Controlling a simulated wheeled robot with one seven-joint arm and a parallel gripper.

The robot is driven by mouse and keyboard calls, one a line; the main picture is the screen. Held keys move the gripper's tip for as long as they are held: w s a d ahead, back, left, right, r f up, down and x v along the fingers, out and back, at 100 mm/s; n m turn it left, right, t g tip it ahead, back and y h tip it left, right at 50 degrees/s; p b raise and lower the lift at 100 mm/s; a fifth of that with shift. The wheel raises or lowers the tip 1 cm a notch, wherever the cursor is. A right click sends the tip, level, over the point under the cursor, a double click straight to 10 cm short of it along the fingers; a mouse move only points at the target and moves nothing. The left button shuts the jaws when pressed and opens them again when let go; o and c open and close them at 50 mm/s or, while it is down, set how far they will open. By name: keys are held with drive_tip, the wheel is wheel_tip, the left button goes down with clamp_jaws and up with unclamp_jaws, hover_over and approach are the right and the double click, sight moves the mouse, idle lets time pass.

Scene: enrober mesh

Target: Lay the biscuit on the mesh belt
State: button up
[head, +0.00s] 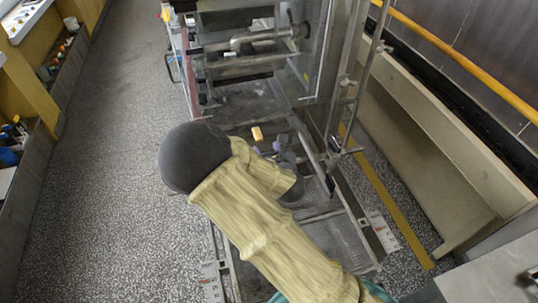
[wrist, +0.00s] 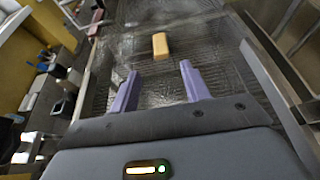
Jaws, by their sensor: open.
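The biscuit (wrist: 160,45) is a small tan-orange block. It appears to lie on the wire mesh belt (wrist: 215,55), beyond my fingertips in the wrist view. In the head view the biscuit (head: 257,133) shows just past my arm, on the dark belt surface (head: 245,105). My gripper (wrist: 157,72) is open, with its two purple fingers spread apart and nothing between them. The fingers do not touch the biscuit. In the head view my gripper (head: 277,147) is partly hidden by my arm.
A metal frame with clear panels (head: 312,60) and rods stands over the belt's far part. Metal side rails (wrist: 265,75) border the belt. Free speckled floor (head: 115,150) lies at the left, and a beige barrier (head: 430,130) runs along the right.

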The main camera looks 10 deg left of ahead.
drive_tip(key=shift+v, duration=1.15)
drive_tip(key=shift+f, duration=0.1)
